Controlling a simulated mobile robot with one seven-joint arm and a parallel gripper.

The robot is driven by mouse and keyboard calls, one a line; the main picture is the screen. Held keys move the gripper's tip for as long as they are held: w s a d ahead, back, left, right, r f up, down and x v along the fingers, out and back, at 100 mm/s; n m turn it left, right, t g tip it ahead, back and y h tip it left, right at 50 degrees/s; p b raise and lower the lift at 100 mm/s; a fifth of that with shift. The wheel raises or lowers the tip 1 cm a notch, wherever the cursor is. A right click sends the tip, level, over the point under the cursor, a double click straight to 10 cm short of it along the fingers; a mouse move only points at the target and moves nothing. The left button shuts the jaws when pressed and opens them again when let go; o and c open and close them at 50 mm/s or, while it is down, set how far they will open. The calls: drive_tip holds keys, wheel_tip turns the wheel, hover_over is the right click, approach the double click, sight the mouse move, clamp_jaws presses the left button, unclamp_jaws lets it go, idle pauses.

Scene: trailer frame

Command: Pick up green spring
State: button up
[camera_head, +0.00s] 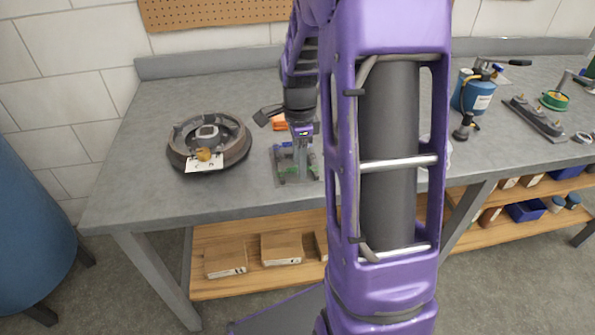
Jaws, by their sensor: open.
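My gripper (299,149) points down over a small greyish, see-through tray or plate (296,182) on the workbench, left of my purple arm. Small green parts show beside the fingers, one at the left (282,168) and one at the right. They are too small for me to tell which is the green spring. The fingers are apart, and I see nothing clearly held between them. The gripper and my arm hide part of the tray.
A round dark metal drum (238,152) with a white tag stands on the bench (140,190) at left. An orange item (279,125) lies behind the gripper. A blue gas canister (474,92) with a torch stands at right. Cardboard boxes (281,247) sit on the lower shelf.

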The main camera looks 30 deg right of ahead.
drive_tip(key=shift+c, duration=0.3)
clamp_jaws()
wheel_tip(320, 180, up, 13)
drive_tip(key=p, duration=0.5)
idle(0.6)
